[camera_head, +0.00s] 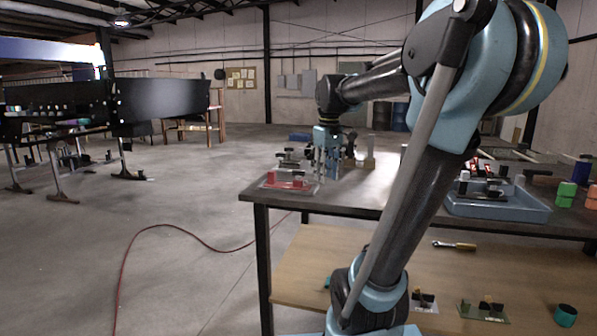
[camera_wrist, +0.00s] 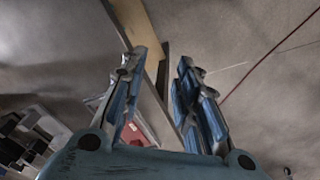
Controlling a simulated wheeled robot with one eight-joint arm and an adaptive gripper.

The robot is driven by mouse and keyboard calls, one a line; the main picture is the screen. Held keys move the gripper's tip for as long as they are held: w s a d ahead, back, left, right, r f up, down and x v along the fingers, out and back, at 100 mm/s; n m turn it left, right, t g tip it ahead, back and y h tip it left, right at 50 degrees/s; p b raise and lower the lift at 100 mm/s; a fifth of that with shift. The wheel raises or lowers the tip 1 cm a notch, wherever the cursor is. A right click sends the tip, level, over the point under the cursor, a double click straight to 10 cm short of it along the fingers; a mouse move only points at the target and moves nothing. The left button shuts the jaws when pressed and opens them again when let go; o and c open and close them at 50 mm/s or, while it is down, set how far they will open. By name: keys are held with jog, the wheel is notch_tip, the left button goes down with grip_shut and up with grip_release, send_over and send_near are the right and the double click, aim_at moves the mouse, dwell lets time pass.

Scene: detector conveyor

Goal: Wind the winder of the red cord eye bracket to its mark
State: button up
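A red bracket (camera_head: 285,183) on a pale plate sits near the left front corner of the dark tabletop; I take it for the red cord eye bracket. Its winder and mark are too small to make out. My gripper (camera_head: 328,174) points down over the tabletop, just right of the red bracket and apart from it. In the wrist view my gripper (camera_wrist: 162,62) has its two fingers spread with nothing between them. A red patch (camera_wrist: 134,133), apparently the bracket, shows there partly hidden behind the left finger.
Other dark and grey brackets stand behind the red one. The lower shelf (camera_head: 310,265) holds a screwdriver-like tool (camera_head: 455,245) and more brackets. A red hose (camera_head: 150,228) lies on the open floor.

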jog(key=w+a+r+n, duration=0.35)
jog(key=w+r, duration=0.45)
jog(key=w, duration=0.4)
notch_tip(320, 180, up, 4)
jog(key=n+g, duration=0.1)
jog(key=n, duration=0.3)
send_over(298, 175)
jog(key=f, duration=1.7)
jog(key=shift+w+f, duration=0.25)
jog(key=shift+f, duration=0.05)
grip_shut()
